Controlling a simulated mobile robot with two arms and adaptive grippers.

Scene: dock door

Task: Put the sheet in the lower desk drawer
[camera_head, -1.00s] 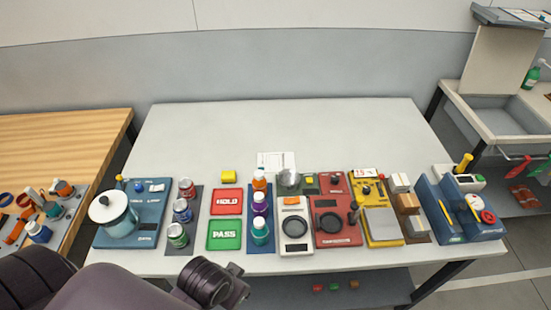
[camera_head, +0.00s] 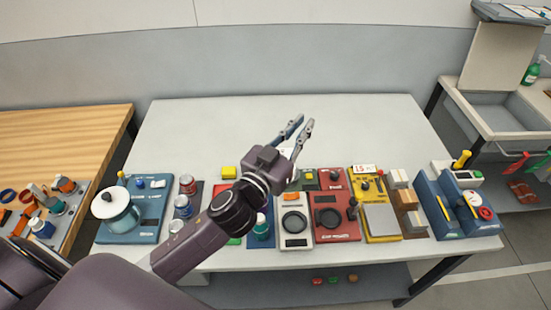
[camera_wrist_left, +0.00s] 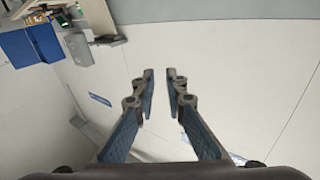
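My left gripper (camera_head: 305,121) reaches over the middle of the white table (camera_head: 210,125), with its two fingers pointing to the back right. In the left wrist view the fingertips (camera_wrist_left: 160,73) are apart, with nothing between them. The white sheet that lay behind the row of stations is now covered by my left gripper and wrist, and I cannot make it out clearly. I cannot identify a lower desk drawer in these frames. My right gripper is not in view.
Several stations line the table's front, including a red panel (camera_head: 337,228), a yellow panel (camera_head: 383,220) and a blue unit (camera_head: 437,209). The table's back half is clear. A wooden bench (camera_head: 70,137) stands left.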

